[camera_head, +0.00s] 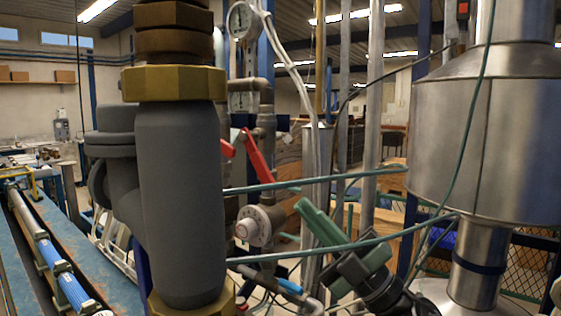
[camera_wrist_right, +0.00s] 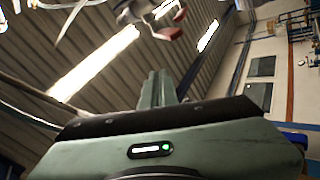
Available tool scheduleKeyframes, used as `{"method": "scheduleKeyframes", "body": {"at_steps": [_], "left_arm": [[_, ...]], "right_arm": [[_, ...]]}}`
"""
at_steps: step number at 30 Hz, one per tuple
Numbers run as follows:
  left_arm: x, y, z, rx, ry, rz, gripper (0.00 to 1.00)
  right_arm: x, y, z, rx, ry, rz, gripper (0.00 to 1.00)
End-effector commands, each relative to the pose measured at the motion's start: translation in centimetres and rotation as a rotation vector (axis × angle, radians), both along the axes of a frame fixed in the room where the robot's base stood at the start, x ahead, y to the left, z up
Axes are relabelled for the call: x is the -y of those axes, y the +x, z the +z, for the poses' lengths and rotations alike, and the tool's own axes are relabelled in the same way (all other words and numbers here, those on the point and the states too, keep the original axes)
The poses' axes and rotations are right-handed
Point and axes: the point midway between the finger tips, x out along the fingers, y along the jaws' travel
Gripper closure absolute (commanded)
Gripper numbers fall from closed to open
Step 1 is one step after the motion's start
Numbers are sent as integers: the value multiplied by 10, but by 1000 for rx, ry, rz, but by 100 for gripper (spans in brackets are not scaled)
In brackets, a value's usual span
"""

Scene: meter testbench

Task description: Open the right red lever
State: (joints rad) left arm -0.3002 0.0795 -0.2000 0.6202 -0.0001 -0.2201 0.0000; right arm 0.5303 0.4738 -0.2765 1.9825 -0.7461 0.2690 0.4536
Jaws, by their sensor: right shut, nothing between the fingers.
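The right red lever (camera_head: 256,157) is a long slanted handle on the pipework behind the large grey fitting. A smaller red piece (camera_head: 227,148) shows to its left, partly hidden by that fitting. My right gripper (camera_head: 303,207) is green, shut and empty. It points up and left, below and right of the lever, with a gap between them in the picture. In the right wrist view the shut fingers (camera_wrist_right: 158,78) point up, and a red part (camera_wrist_right: 169,32), probably a lever, shows beyond them. My left gripper is not in view.
A large grey fitting with a brass collar (camera_head: 175,83) blocks the left centre. A round dial (camera_head: 254,226) sits below the lever, and gauges (camera_head: 241,20) above it. Green thin bars (camera_head: 315,183) cross near my right gripper. A metal vessel (camera_head: 485,140) stands right.

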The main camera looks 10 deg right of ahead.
Motion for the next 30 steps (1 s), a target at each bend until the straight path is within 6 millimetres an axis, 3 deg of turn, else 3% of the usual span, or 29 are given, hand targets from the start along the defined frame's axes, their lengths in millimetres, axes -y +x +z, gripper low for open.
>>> {"method": "scheduleKeyframes", "body": {"at_steps": [3,12,20,30], "left_arm": [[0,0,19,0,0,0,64],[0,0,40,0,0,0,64],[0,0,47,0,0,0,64],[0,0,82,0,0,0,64]], "right_arm": [[11,-6,6,-228,194,227,100],[31,-10,4,-644,579,644,100],[29,-5,11,-711,649,716,100],[-6,30,59,-708,647,714,100]]}}
